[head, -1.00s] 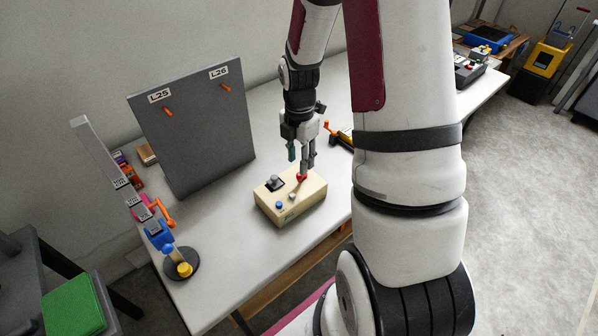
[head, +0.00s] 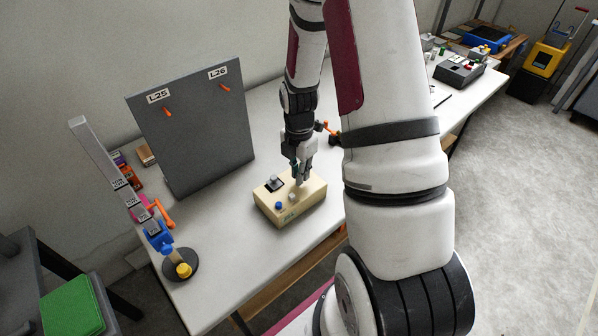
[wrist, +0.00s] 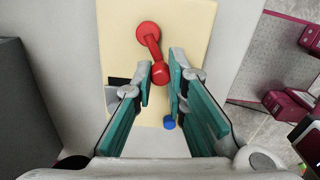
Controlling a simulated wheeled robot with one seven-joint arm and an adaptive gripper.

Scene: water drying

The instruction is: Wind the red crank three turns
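The red crank (wrist: 151,47) is on the top of the cream box (head: 307,205). In the wrist view its round hub is at the top and its arm runs down to a knob between my fingertips. My gripper (wrist: 161,76) points down at the box, its teal-padded fingers close against both sides of the knob. It appears shut on it. In the head view my gripper (head: 301,178) is low over the back right of the box and hides the crank.
A blue button (head: 278,205) and a dark switch plate (head: 274,184) are on the box. A grey panel (head: 195,130) with orange pegs stands behind to the left. A jointed stand (head: 183,262) is at the table's left end. Bare table (head: 225,255) lies in front.

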